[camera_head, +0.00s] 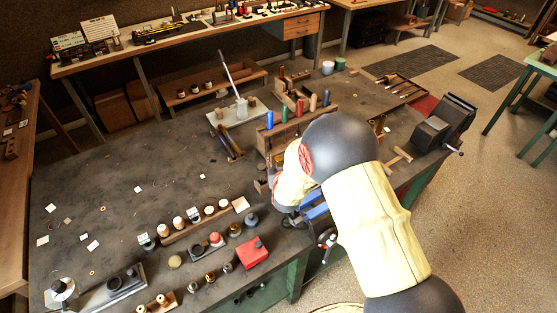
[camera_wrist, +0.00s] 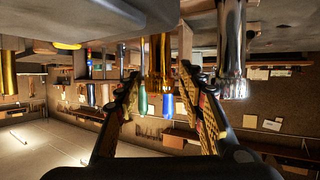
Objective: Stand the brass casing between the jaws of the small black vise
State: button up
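In the wrist view, which is upside down, an upright brass cylinder (camera_wrist: 159,58), which looks like the brass casing, stands in front of my gripper (camera_wrist: 160,72). The two fingers are spread with a gap on each side of the cylinder; it lies between the fingertips or just beyond them, I cannot tell which. In the head view my forearm hides the casing and most of my gripper. A black vise-like tool (camera_head: 440,125) with a side handle sits at the right end of the bench; I cannot tell whether it is the small black vise.
A shiny chrome cylinder (camera_wrist: 232,45) stands close to the right finger in the wrist view. Blue (camera_wrist: 168,104) and green handles show behind the casing. A blue part (camera_head: 315,208) is beside my wrist. A red box (camera_head: 252,252) and rows of small jars are left; the bench's left middle is mostly clear.

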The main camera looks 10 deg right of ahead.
jog(key=shift+r+p, duration=0.35)
jog(key=shift+r, duration=0.15)
jog(key=shift+s+r, duration=0.2)
jog(key=shift+r, duration=0.1)
jog(key=v, duration=1.1)
jog(key=s+a+r+n+g+y, duration=0.1)
jog(key=s+r+g, duration=0.1)
jog(key=s+r, duration=0.35)
jog(key=s+a+r+g+y, duration=0.1)
jog(key=s+a+r+y, duration=0.1)
jog(key=r, duration=0.7)
jog(key=s+d+r+g, duration=0.1)
jog(key=s+r, duration=0.1)
jog(key=s, duration=0.5)
jog(key=s+d+r+g, duration=0.2)
jog(key=s+r, duration=0.1)
jog(key=s, duration=0.5)
jog(key=s+d+r+g+h, duration=0.1)
jog(key=s+r, duration=0.2)
jog(key=s, duration=0.5)
jog(key=shift+d+g+p, duration=0.3)
jog(key=shift+p, duration=0.05)
jog(key=shift+f, duration=0.1)
